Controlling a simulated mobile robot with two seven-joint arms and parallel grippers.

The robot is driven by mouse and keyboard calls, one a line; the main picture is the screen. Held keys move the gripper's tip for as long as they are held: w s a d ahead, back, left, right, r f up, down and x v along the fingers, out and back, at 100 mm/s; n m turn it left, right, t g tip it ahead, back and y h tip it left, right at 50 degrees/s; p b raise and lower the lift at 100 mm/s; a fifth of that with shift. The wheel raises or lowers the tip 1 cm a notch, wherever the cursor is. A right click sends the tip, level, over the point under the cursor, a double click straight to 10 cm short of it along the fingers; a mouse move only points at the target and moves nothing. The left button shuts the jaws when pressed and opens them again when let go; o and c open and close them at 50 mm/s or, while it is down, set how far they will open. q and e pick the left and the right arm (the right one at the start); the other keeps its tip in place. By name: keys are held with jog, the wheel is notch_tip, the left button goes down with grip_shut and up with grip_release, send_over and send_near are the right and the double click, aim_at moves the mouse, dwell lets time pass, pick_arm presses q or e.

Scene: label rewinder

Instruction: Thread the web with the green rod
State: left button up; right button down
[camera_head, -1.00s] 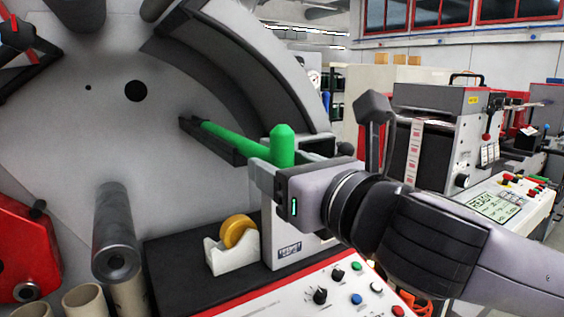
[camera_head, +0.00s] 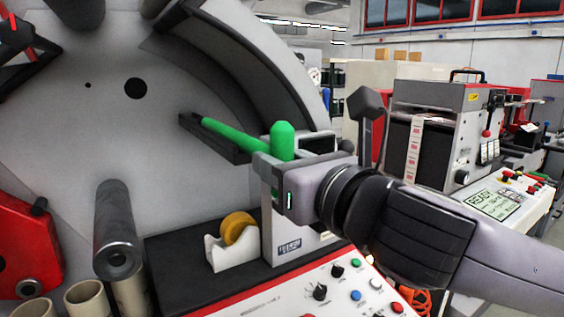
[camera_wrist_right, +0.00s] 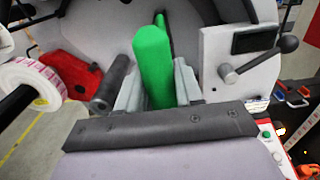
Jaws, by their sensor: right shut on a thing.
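The green rod (camera_head: 282,143) has a thick round-topped upright end and a thin length running back left to a dark bracket (camera_head: 212,140) on the machine's panel. My right gripper (camera_head: 272,172) is shut on the rod, just below the upright end. In the right wrist view the green rod (camera_wrist_right: 154,68) stands between the two grey fingers (camera_wrist_right: 158,88). A white roll with pink labels (camera_wrist_right: 35,83) shows at the left of that view; I cannot tell a threaded web there. My left gripper is not in view.
A grey box with a lever stands close behind my right gripper. A tape dispenser (camera_head: 232,243) sits below it on the black ledge, beside a control panel (camera_head: 340,290). A metal roller (camera_head: 117,230) sticks out at left. Another label machine (camera_head: 437,115) stands at right.

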aim_at(289, 136)
jog(key=shift+r+p, duration=0.65)
jog(key=shift+r, duration=0.1)
jog(key=shift+r+p, duration=0.3)
jog(key=shift+r, duration=0.3)
jog(key=shift+r, duration=0.15)
jog(key=shift+s+r, duration=0.1)
jog(key=shift+r, duration=0.35)
